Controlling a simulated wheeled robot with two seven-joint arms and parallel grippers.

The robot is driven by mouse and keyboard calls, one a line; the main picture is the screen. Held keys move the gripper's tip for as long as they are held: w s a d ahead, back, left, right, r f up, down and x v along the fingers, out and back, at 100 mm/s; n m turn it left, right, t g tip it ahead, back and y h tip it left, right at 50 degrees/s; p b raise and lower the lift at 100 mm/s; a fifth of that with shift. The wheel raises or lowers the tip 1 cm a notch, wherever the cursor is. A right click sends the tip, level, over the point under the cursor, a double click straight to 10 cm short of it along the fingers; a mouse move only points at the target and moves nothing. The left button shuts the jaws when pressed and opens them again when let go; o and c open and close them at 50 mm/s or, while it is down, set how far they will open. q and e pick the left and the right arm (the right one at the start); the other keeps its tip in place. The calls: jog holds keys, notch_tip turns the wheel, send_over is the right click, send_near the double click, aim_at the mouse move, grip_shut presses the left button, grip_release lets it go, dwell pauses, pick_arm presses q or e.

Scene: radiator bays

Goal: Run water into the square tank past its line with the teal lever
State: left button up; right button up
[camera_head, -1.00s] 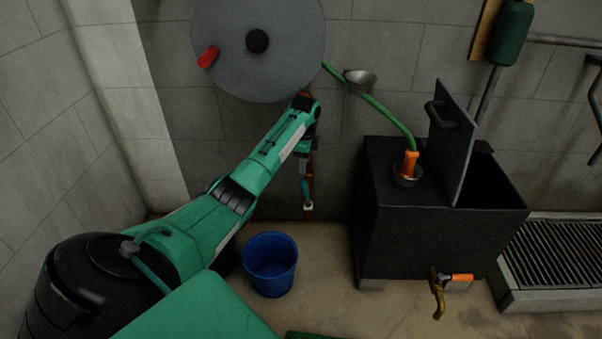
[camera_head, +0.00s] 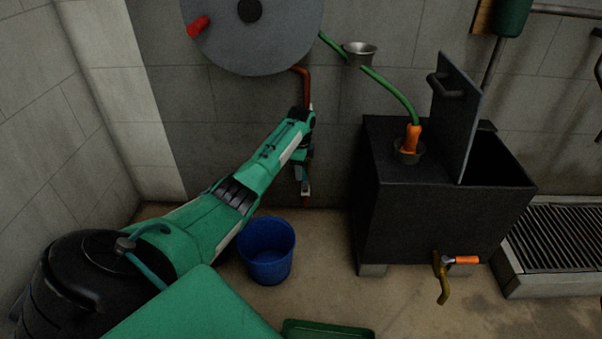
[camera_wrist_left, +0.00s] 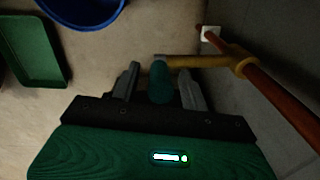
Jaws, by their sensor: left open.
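The teal lever (camera_wrist_left: 159,82) stands between the two fingers of my left gripper (camera_wrist_left: 160,84) in the left wrist view. The fingers are open, one on each side, with gaps showing. The lever joins a yellow-brown valve arm (camera_wrist_left: 200,61) on a red-brown pipe. In the head view my left gripper (camera_head: 303,178) is low by the back wall and hides most of the lever. The square tank (camera_head: 430,225) is black, with its lid raised. Its inside is dark; I cannot see the line or any water. My right gripper is not in view.
A green hose (camera_head: 392,93) runs to an orange nozzle (camera_head: 413,138) in a funnel on the tank top. A tap with an orange handle (camera_head: 466,260) is on the tank front. A blue bucket (camera_head: 266,262) and a green tray (camera_head: 328,331) stand on the floor. A grey reel (camera_head: 250,40) hangs above.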

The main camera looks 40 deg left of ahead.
pick_arm(q)
jog(key=shift+f, duration=0.45)
grip_shut()
